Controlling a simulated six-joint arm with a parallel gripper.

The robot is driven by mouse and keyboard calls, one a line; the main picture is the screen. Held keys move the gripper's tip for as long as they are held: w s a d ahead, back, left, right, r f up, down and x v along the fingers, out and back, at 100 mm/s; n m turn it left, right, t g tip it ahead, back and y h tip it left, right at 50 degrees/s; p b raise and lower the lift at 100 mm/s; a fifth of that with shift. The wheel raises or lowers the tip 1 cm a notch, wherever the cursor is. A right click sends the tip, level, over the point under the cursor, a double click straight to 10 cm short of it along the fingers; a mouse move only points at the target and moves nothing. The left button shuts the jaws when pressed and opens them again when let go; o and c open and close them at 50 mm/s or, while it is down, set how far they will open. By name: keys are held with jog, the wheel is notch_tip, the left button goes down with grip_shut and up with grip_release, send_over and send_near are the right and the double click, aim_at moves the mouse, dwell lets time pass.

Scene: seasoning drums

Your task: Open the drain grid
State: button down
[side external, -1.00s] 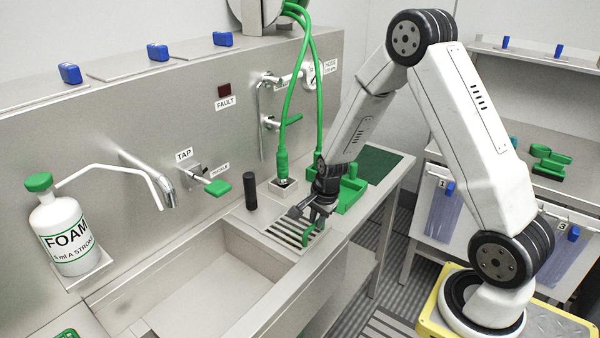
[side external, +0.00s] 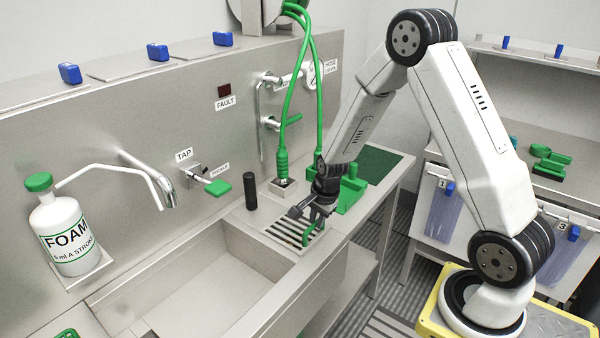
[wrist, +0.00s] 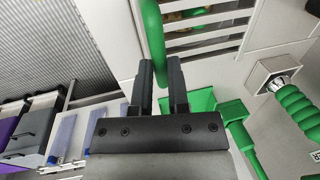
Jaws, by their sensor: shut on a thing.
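The drain grid (side external: 283,234) is a slatted metal panel set in the counter beside the sink. It has a green handle (side external: 308,236) at its right end. In the wrist view the light slats of the grid (wrist: 215,28) lie at the top, with dark gaps between them. The green handle bar (wrist: 152,40) runs down between my two fingertips there. My gripper (side external: 313,209) is over the right end of the grid, and in the wrist view my gripper (wrist: 160,72) is shut on the handle. The far part of the grid is cut off in the wrist view.
A green tray (side external: 352,193) stands just behind the grid. A green hose nozzle (side external: 282,165) stands in a square holder to the left, near a black cylinder (side external: 251,191). The empty sink basin (side external: 205,290) lies left of the grid.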

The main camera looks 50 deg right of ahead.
jog(key=shift+w+r, duration=0.1)
jog(key=shift+r, duration=0.1)
jog(key=shift+w+r+g, duration=0.6)
jog(key=shift+r+g, duration=0.2)
jog(key=shift+r, duration=0.05)
jog(key=shift+w+r+g, duration=0.55)
jog(key=shift+r+g, duration=0.25)
jog(key=w+r, duration=0.1)
jog(key=w, duration=0.7)
jog(key=w+r+g, duration=0.1)
jog(key=w+r, duration=0.1)
jog(key=w, duration=0.6)
jog(key=shift+w+r, duration=0.25)
jog(key=shift+r, duration=0.05)
jog(key=shift+w+a+g, duration=0.1)
jog(key=shift+g, duration=0.2)
